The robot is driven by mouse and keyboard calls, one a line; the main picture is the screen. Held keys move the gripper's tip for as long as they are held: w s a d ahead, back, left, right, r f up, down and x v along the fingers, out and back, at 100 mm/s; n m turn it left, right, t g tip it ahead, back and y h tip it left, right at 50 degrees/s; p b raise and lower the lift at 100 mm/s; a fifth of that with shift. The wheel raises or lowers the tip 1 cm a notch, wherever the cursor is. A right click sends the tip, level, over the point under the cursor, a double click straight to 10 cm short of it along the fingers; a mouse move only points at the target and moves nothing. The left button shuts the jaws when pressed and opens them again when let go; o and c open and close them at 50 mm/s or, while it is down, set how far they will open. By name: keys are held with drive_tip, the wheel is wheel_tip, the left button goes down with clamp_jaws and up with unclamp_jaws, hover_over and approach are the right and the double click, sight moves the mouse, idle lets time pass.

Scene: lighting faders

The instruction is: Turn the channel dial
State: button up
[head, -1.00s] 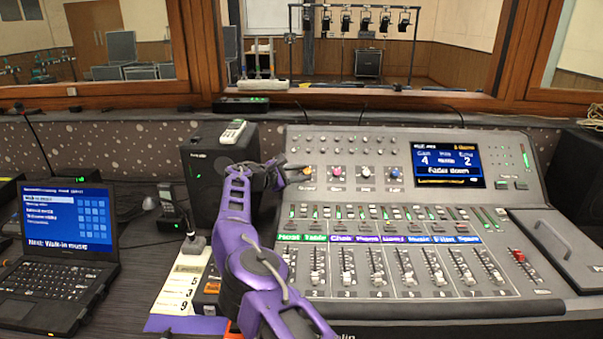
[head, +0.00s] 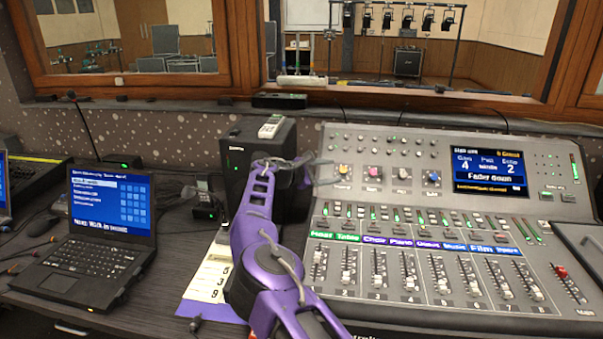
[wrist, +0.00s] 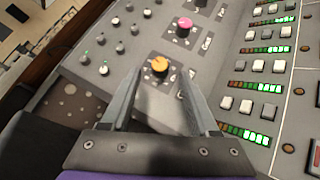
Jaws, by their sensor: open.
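The mixing console (head: 470,215) carries a row of coloured dials. An orange-yellow dial (head: 344,170) is leftmost, then a pink dial (head: 375,171), a white one (head: 403,174) and a blue one (head: 434,178). The frames do not make clear which is the channel dial. My gripper (head: 335,170) is open at the left end of the row. In the wrist view the orange dial (wrist: 160,66) lies between and just beyond the open fingertips (wrist: 160,74); contact cannot be seen. The pink dial (wrist: 185,24) is farther off.
Small grey knobs (wrist: 121,47) sit near the fingers, with lit buttons and meters (wrist: 265,88) to the right. Faders (head: 410,275) fill the console's front. A black speaker box (head: 262,155) and a laptop (head: 95,235) stand left. A screen (head: 488,172) is at upper right.

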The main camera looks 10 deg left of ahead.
drive_tip(key=v, duration=1.4)
drive_tip(key=shift+r+p, duration=0.15)
drive_tip(key=shift+p, duration=0.25)
drive_tip(key=shift+a, duration=0.1)
drive_tip(key=s+d+r+n+t+h+p, duration=0.1)
drive_tip(key=d+r+h, duration=0.1)
drive_tip(key=d, duration=0.7)
drive_tip(key=d+r+n+h, duration=0.1)
drive_tip(key=d+n+h, duration=0.15)
drive_tip(key=d, duration=0.75)
drive_tip(key=n+t+y+p, duration=0.1)
drive_tip(key=n+t+y, duration=0.5)
drive_tip(key=n+y, duration=0.65)
approach(343, 170)
drive_tip(key=shift+y, duration=0.4)
drive_tip(key=w, duration=0.5)
drive_tip(key=w+d, duration=0.1)
drive_tip(key=w, duration=0.1)
drive_tip(key=shift+w+d+b, duration=0.1)
drive_tip(key=shift+w+b, duration=0.25)
drive_tip(key=shift+w, duration=0.05)
